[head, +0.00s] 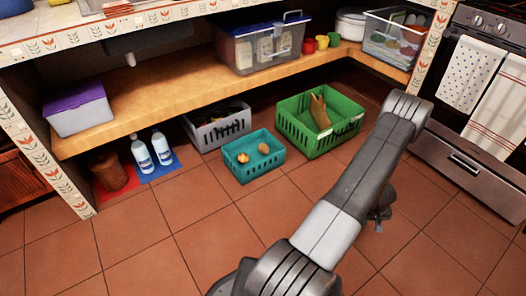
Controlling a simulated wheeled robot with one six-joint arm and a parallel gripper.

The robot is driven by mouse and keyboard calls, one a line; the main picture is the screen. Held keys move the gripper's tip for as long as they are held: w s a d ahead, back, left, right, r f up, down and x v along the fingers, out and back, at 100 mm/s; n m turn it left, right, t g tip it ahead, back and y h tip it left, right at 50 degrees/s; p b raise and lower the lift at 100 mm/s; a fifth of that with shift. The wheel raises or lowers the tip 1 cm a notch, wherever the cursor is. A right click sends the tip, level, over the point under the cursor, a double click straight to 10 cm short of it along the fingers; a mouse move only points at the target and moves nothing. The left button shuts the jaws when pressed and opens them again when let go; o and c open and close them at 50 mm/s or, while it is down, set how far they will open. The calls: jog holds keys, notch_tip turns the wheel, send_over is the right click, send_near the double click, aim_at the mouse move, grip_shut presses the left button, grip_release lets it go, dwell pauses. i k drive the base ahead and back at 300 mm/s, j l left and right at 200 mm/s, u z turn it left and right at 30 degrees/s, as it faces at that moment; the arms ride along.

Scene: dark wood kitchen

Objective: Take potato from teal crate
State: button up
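The teal crate (262,168) stands on the tiled floor, in front of the low wooden shelf. Two small rounded items lie inside it: an orange-brown one (243,158) at the left and a tan one (264,148) at the right. Both look potato-like, but they are too small to name for certain. My arm reaches up from the bottom of the head view, bends at the upper right and comes down. My gripper (381,214) shows as a small dark shape right of my forearm, well to the right of the teal crate. It is partly hidden, and its fingers cannot be made out.
A green crate (322,143) with a tall brown item stands right of the teal crate. A grey crate (219,132) stands behind it at the left. Two white bottles (142,155) stand farther left. The shelf (165,88) overhangs the back. Floor in front is clear.

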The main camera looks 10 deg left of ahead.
aim_at(263, 148)
jog(key=i+u, duration=0.15)
jog(key=u, duration=1.6)
jog(key=i+l, duration=0.15)
jog(key=l, duration=0.2)
jog(key=i+l+u, duration=0.1)
jog(key=l, duration=0.25)
jog(key=i+l, duration=0.15)
jog(key=l, duration=0.2)
jog(key=i+l+u, duration=0.1)
jog(key=l, duration=0.25)
jog(key=i+l, duration=0.1)
jog(key=l, duration=0.25)
